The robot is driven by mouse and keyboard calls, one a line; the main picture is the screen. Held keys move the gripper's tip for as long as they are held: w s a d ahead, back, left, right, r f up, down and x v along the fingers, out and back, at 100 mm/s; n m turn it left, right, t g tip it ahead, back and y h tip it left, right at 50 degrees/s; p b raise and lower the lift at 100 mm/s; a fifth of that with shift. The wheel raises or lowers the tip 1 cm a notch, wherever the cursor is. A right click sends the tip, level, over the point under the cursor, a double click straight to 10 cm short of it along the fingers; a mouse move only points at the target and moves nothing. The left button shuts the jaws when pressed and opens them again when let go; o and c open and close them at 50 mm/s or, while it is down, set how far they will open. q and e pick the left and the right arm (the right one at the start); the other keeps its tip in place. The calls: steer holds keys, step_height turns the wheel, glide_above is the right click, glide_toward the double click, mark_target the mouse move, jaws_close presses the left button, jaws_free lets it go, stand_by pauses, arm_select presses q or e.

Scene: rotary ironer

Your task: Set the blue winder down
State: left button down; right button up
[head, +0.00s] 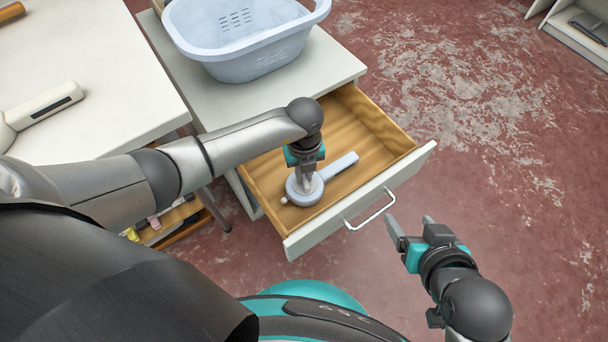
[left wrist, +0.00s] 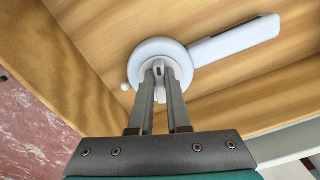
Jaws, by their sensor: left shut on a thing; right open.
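The blue winder (head: 305,190) is pale grey-blue, with a round body, a straight handle and a small knob. It is inside the open wooden drawer (head: 365,120), low over the drawer floor; I cannot tell whether it touches the floor. My left gripper (head: 304,180) points down into the drawer and is shut on the raised middle of the winder. In the left wrist view the fingers (left wrist: 160,75) close on the hub of the winder (left wrist: 190,53), whose handle points to the upper right. My right gripper (head: 410,224) is open and empty, outside the drawer front.
A pale blue basket (head: 240,62) stands on the cabinet top (head: 335,62) above the drawer. A cream device with a dark strip (head: 45,105) lies on the white table (head: 110,60) at left. The drawer front has a metal handle (head: 372,213). Open floor lies to the right.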

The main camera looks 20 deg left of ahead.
arm_select(q)
steer(key=shift+f, duration=0.15)
arm_select(e)
steer(key=shift+w+a, duration=0.15)
steer(key=shift+a, duration=0.1)
arm_select(q)
steer(key=shift+f, duration=0.15)
steer(key=c, duration=0.9)
jaws_free()
arm_select(e)
steer(key=shift+w+a+t, duration=0.1)
steer(key=shift+a+t, duration=0.05)
steer(key=shift+t, duration=0.15)
